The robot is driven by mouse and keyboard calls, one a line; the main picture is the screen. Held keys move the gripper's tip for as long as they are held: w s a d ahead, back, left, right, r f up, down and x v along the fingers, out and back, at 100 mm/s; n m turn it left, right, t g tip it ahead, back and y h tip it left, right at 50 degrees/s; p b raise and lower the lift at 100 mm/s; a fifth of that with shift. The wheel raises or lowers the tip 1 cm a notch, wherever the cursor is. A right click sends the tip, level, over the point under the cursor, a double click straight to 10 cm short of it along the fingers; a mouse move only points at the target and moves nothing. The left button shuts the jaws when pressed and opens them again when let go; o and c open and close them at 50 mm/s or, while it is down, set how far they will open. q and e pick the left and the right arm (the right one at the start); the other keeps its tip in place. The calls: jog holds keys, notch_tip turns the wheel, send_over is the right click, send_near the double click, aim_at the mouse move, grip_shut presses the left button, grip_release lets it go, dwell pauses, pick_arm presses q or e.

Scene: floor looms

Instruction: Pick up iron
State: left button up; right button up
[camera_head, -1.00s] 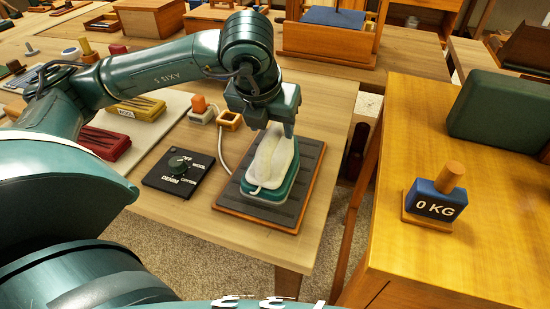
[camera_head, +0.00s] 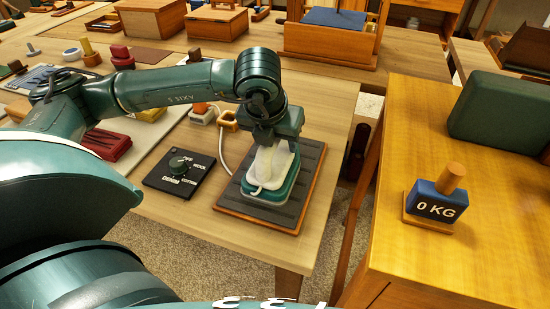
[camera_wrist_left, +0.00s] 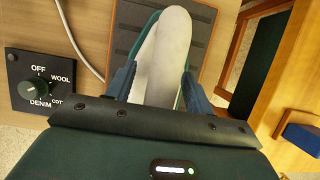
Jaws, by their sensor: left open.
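The iron (camera_head: 270,176) is white on top with a green base. It rests on a dark ribbed pad (camera_head: 301,180) with a wooden edge, on the table. My left gripper (camera_head: 275,143) is right above the iron, pointing down. In the left wrist view, the open fingers (camera_wrist_left: 158,85) stand on either side of the iron's white body (camera_wrist_left: 167,60). I cannot tell whether the fingers touch it. The gripper hides the far part of the iron in the head view. My right gripper is not in view.
A black dial panel (camera_head: 180,174) marked OFF, WOOL, COTTON and DENIM lies left of the pad. Floor shows between the tables.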

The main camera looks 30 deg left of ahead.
pick_arm(q)
jog(key=shift+f+b, duration=0.2)
jog(key=shift+b, duration=0.15)
grip_shut()
dwell(0.6)
jog(key=shift+r, duration=0.15)
dwell(0.7)
